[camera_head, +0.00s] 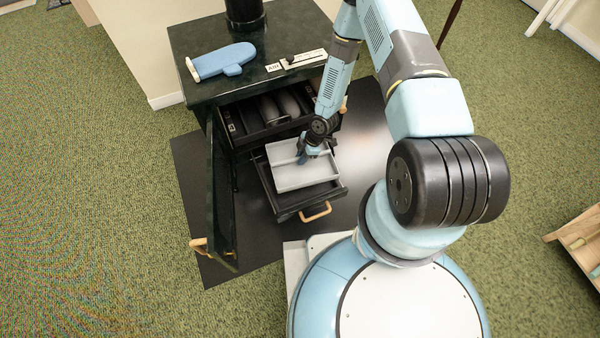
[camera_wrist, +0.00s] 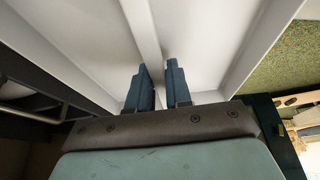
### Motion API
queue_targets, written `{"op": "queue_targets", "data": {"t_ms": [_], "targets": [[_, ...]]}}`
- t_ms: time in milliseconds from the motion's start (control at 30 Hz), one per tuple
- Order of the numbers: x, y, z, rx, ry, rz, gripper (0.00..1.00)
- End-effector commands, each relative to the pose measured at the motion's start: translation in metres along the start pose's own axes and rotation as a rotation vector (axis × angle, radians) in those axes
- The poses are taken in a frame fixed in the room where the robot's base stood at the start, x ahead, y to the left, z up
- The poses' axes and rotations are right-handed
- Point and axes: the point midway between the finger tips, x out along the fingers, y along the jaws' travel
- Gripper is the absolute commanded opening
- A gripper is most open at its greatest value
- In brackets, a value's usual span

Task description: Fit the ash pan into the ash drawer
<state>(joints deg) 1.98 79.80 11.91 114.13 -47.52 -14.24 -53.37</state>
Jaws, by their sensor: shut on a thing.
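The ash pan (camera_head: 290,177) is a light grey shallow tray with a divider across it. It is over the open ash drawer (camera_head: 285,200), a black drawer pulled out from the dark green stove (camera_head: 208,88). The pan looks slightly turned relative to the drawer, and I cannot tell whether it touches the drawer's floor. My gripper (camera_head: 303,156) reaches down into the pan from above. In the wrist view my gripper's blue fingers (camera_wrist: 160,85) are shut on the pan's divider (camera_wrist: 143,35). The drawer's far side is partly hidden by the pan.
The stove door (camera_head: 222,200) hangs open on the left, with a wooden handle. Above the drawer is the open firebox (camera_head: 265,115) with dark logs. A blue mitt (camera_head: 222,62) lies on the stove top. A black floor plate (camera_head: 190,160) lies underneath. A wooden crate (camera_head: 578,238) stands far right.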

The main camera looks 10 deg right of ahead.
Motion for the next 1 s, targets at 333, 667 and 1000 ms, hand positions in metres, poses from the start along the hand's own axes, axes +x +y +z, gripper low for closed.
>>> {"op": "queue_targets", "data": {"t_ms": [333,667,1000], "targets": [[0.043,-0.018,0.005,-0.099,-0.001,-0.042,0.00],[0.076,-0.016,0.021,-0.093,-0.001,-0.038,0.00],[0.104,-0.017,0.033,-0.090,0.000,-0.038,0.00]]}}
